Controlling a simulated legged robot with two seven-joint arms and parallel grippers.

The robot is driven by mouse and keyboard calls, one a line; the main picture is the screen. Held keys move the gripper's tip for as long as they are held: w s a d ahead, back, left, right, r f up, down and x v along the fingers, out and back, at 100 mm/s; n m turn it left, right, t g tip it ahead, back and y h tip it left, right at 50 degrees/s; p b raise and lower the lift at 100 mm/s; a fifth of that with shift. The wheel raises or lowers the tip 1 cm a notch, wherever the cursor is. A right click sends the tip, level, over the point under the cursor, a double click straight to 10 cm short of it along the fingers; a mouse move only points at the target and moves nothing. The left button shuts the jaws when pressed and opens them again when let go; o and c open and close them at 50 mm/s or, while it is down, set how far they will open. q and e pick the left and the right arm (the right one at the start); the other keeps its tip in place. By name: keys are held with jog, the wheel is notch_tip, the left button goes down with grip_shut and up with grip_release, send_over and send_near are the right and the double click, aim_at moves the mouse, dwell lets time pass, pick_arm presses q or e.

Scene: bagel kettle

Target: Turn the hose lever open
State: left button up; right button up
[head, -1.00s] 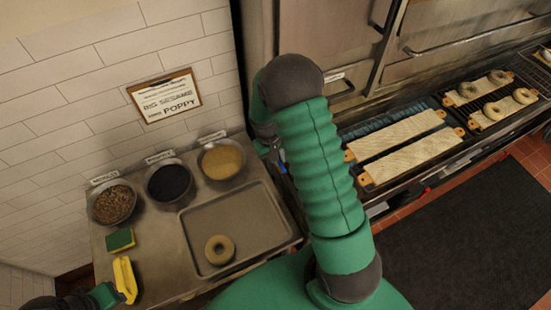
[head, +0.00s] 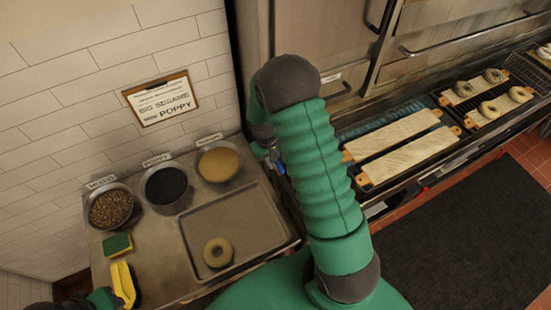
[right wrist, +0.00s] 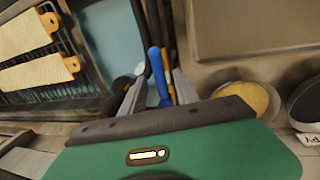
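The blue hose lever (right wrist: 160,76) shows in the right wrist view, between the two grey fingers of my right gripper (right wrist: 157,88). The fingers stand apart, with gaps visible beside the lever. A dark hose-like piece runs up beyond it. In the head view a small bit of blue (head: 281,168) shows beside my right gripper (head: 272,150), which is mostly hidden behind my green arm. My left arm's end (head: 103,298) is at the bottom left, beside a yellow object (head: 123,284); its fingers cannot be made out.
A steel table holds a tray (head: 262,208) with one bagel (head: 218,252), bowls of toppings (head: 166,185) and a sponge (head: 118,244). Boards (head: 392,135) and bagels on boards (head: 492,108) lie along the oven to the right. Dark floor mat (head: 450,230) is clear.

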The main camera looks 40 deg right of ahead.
jog(key=shift+r, duration=0.1)
jog(key=w+a+r+b, duration=0.1)
jog(key=a+r+b, duration=0.2)
jog(key=r, duration=1.3)
jog(key=shift+b, duration=0.3)
